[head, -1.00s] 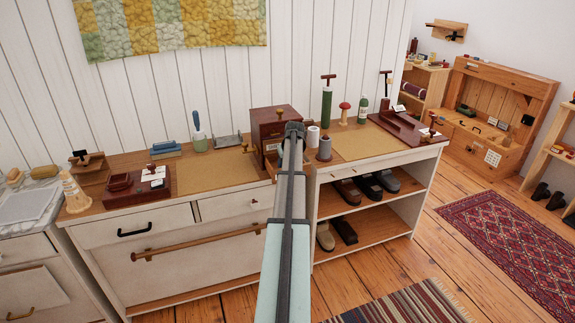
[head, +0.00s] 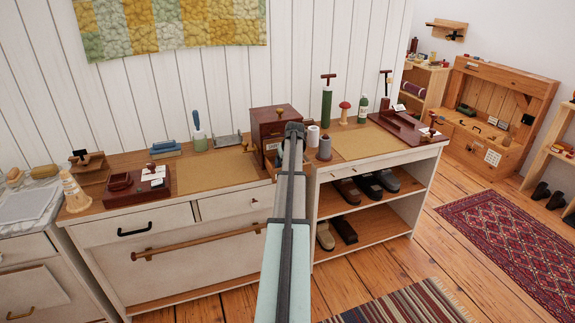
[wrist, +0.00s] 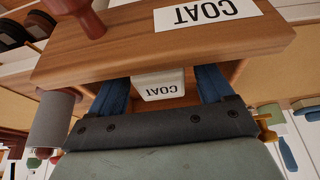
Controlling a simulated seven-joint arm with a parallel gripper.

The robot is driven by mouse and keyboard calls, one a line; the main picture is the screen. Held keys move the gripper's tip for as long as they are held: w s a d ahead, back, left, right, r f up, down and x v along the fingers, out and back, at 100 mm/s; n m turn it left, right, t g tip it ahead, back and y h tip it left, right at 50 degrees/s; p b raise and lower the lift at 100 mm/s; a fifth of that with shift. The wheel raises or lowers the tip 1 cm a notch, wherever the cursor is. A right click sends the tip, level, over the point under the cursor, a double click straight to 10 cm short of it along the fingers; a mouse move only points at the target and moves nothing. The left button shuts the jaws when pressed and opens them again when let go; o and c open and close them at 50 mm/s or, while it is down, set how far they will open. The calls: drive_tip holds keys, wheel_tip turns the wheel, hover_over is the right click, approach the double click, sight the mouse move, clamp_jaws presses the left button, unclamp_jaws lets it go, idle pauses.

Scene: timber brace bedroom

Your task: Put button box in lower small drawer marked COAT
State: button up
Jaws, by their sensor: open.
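A small red-brown drawer cabinet (head: 270,122) stands on the dresser top, with its lower small drawer pulled out. That drawer's wooden front (wrist: 150,45), with a red knob and a COAT label, shows upside down in the wrist view. The button box (wrist: 160,84) is a small pale box marked COAT, just behind the drawer front. My gripper (wrist: 162,80) is open, with a blue finger on each side of the box. The box appears to be inside the drawer; its underside is hidden. In the head view my arm covers the fingers and box.
Close by stand a white roll (head: 313,136), a grey spool (head: 325,149) and a tall green cylinder (head: 327,105). A cork mat (head: 215,174) lies left of the cabinet. Shoes stand on the open shelves below right.

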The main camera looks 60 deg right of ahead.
drive_tip(key=v, duration=1.2)
drive_tip(key=shift+r, duration=0.15)
drive_tip(key=shift+o, duration=1.4)
drive_tip(key=shift+a+f, duration=0.25)
drive_tip(key=shift+f, duration=0.15)
drive_tip(key=shift+o, duration=0.4)
drive_tip(key=s+a+f+m+t, duration=0.1)
drive_tip(key=a+f+m+t, duration=0.3)
drive_tip(key=a+f+m, duration=0.2)
drive_tip(key=shift+f+m+t, duration=0.4)
drive_tip(key=shift+f+m, duration=0.3)
drive_tip(key=shift+m, duration=0.4)
drive_tip(key=s+a+f+m+t+h, duration=0.2)
drive_tip(key=s+a+m+h, duration=0.4)
drive_tip(key=m, duration=0.8)
drive_tip(key=s+a+f+m+t+h, duration=0.3)
drive_tip(key=s+m, duration=0.5)
drive_tip(key=m, duration=0.6)
drive_tip(key=x, duration=1)
drive_tip(key=shift+s+d+r+h, duration=0.3)
drive_tip(key=shift+d+r, duration=0.05)
drive_tip(key=shift+d, duration=0.05)
